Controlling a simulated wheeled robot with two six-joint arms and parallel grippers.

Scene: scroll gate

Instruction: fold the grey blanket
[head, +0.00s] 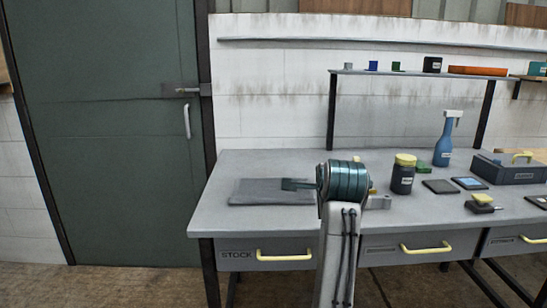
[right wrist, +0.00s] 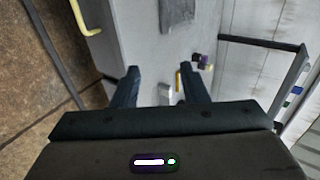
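The grey blanket (head: 250,192) lies flat on the left part of the grey bench in the head view. Its right end is partly hidden behind my right gripper (head: 290,184), which points left. In the right wrist view the blanket (right wrist: 178,14) shows at the top edge, cut off by the frame, beyond the fingertips. The two dark fingers of the right gripper (right wrist: 158,70) are apart with nothing held between them. Whether they touch anything is not shown, but they look raised above the bench. My left gripper is in neither view.
The bench (head: 225,220) has yellow drawer handles along its front. Right of my arm stand a dark jar (head: 402,178), a blue spray bottle (head: 443,145) and a grey toolbox (head: 510,172). A shelf (head: 400,73) on posts runs behind. Small objects (right wrist: 202,61) lie beyond the fingers.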

